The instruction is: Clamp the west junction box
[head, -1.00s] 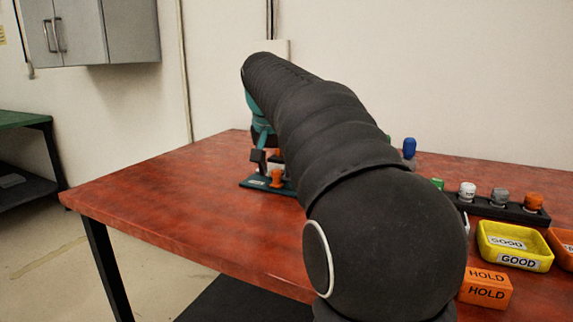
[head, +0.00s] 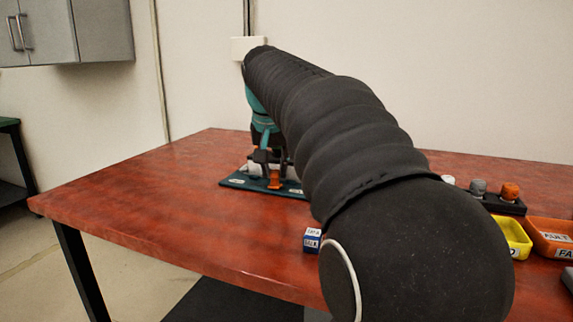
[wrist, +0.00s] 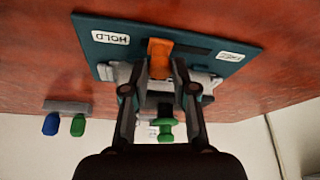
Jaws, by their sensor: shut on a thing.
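A dark teal fixture plate (head: 238,181) lies on the red table, partly hidden by my arm. In the wrist view the plate (wrist: 97,35) bears a HOLD label and a second label too small to read. An orange clamp handle (wrist: 160,48) stands over it; the handle also shows in the head view (head: 274,180). My gripper (wrist: 160,70) is shut on this handle, one finger on each side. It also shows in the head view (head: 267,160). A pale grey body (wrist: 203,82), possibly the junction box, sits behind the fingers, mostly hidden.
A green knob-like part (wrist: 165,130) shows between my finger links. A blue block (head: 312,240) lies near the table's front edge. Yellow (head: 516,238) and orange (head: 550,236) trays and a black rack (head: 503,204) stand at right. The table's left part is clear.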

